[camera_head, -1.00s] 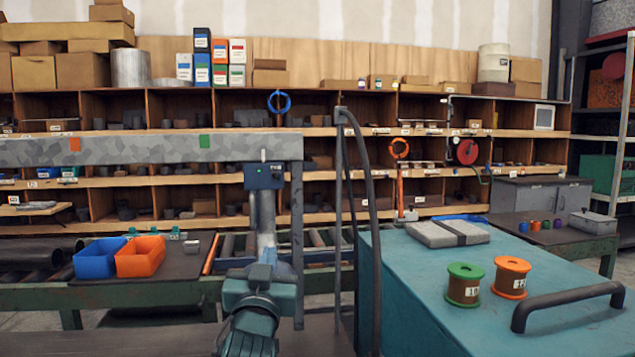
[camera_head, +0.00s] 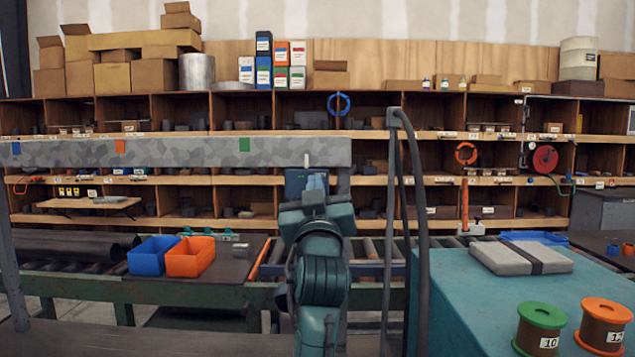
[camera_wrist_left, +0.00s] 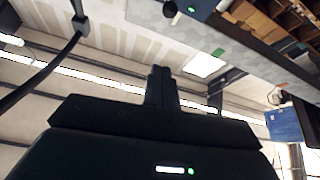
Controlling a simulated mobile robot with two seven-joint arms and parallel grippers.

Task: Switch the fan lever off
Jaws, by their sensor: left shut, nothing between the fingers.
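The blue fan switch box (camera_head: 296,184) hangs under the end of the grey mottled beam. Its pale lever (camera_head: 307,160) points up above the box. My left gripper (camera_head: 315,184) is shut and empty, in front of the box and covering its lower right part. Whether it touches the box cannot be told. In the left wrist view, the shut fingers (camera_wrist_left: 161,88) point up the picture, and a blue box (camera_wrist_left: 285,122) is at the right, apart from them. My right gripper is not in view.
The grey beam (camera_head: 180,153) runs left above the workbench. A dark upright post with a hose (camera_head: 418,220) stands right of my arm. Blue (camera_head: 152,256) and orange (camera_head: 190,257) bins sit left. A teal cabinet (camera_head: 470,310) with two spools fills the right front.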

